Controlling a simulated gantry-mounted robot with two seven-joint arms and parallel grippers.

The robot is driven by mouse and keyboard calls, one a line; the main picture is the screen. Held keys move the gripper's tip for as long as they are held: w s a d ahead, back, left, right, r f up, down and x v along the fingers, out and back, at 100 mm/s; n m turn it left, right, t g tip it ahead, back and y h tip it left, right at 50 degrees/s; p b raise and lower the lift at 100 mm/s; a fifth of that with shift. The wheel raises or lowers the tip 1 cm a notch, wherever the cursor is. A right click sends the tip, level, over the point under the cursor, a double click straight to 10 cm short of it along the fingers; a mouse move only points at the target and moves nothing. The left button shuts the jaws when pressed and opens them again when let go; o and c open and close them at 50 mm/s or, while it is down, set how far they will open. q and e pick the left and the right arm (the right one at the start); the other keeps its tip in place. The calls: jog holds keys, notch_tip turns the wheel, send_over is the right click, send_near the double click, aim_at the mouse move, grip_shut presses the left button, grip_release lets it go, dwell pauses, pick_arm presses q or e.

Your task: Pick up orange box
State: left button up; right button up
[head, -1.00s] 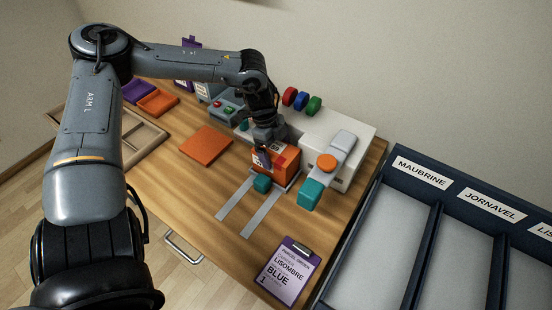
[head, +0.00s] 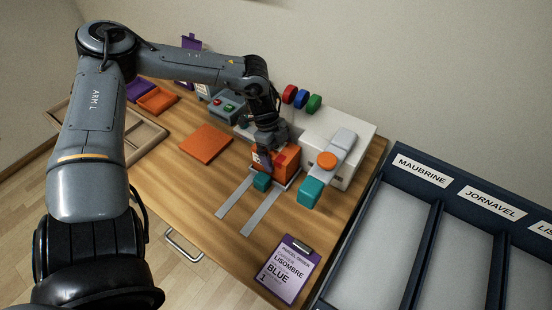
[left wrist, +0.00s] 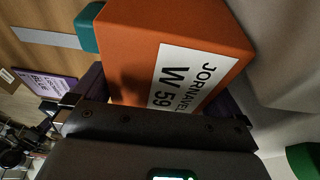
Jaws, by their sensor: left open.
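The orange box (head: 284,163) sits at the press, at the far end of the two grey rails. In the left wrist view the orange box (left wrist: 190,40) fills the middle, with a white label reading "JORNAVEL" and "W 59". My left gripper (head: 266,158) is right at the box from above. In the left wrist view its jaws (left wrist: 155,100) are open, with a dark finger at each side of the box. I cannot tell whether the fingers touch it. My right gripper is not in view.
A teal block (head: 262,182) stands at the box's near side, between the rails (head: 262,213). The white press with a teal-ended lever (head: 310,193) is close on the right. A parcel order clipboard (head: 287,270) lies at the front. An orange flat panel (head: 204,143) lies to the left.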

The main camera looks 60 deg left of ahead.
pick_arm(q)
jog(key=shift+f+b, duration=0.2)
jog(key=shift+b, duration=0.1)
dwell(0.4)
jog(key=c, duration=0.9)
jog(key=shift+o, duration=0.2)
jog(key=shift+r, duration=0.1)
